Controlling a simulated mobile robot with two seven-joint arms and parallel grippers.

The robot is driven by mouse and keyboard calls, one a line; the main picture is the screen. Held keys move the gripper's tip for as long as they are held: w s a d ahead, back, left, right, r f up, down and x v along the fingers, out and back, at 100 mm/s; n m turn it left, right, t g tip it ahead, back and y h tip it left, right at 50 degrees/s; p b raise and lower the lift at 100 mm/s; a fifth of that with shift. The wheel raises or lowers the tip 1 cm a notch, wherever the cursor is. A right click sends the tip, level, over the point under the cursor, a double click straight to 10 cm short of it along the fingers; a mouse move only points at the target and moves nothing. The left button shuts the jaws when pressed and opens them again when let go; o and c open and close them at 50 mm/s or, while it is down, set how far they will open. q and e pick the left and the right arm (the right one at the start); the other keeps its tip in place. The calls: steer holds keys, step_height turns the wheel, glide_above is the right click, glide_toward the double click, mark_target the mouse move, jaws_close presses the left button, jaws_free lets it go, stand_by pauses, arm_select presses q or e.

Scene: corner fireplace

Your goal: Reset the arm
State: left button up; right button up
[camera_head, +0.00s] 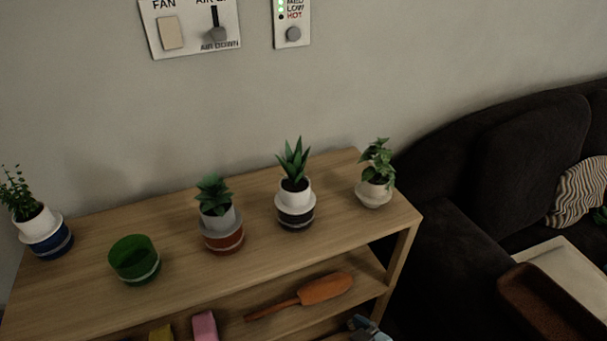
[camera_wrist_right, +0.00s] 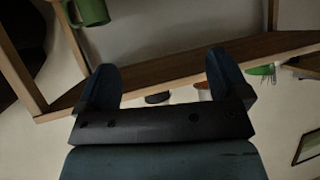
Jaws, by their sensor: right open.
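My right gripper (camera_wrist_right: 164,82) shows in the right wrist view with its two dark blue fingers spread wide apart. Nothing is seen between the fingers. Beyond them is the wooden edge (camera_wrist_right: 195,61) of a shelf. My left gripper is in neither view. A small grey-blue shape at the bottom edge of the head view, by the lower shelf, is too cut off to identify.
The wooden shelf (camera_head: 165,245) holds potted plants, including an aloe (camera_head: 294,188), and an empty green pot (camera_head: 134,260). A dark sofa (camera_head: 455,235) stands at right. A green mug (camera_wrist_right: 90,12) shows in the wrist view.

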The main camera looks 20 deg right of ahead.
arm_select(q)
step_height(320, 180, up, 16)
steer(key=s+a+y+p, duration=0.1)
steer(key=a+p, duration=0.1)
steer(key=p, duration=2.1)
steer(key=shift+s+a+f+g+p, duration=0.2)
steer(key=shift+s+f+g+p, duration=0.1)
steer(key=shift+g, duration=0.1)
arm_select(e)
step_height(320, 180, up, 16)
steer(key=s+d+h, duration=0.1)
steer(key=d, duration=0.1)
steer(key=shift+s+g, duration=0.35)
steer(key=shift+g, duration=0.05)
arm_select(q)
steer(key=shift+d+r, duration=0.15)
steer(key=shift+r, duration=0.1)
arm_select(e)
steer(key=shift+w+r, duration=0.1)
steer(key=shift+r, duration=0.1)
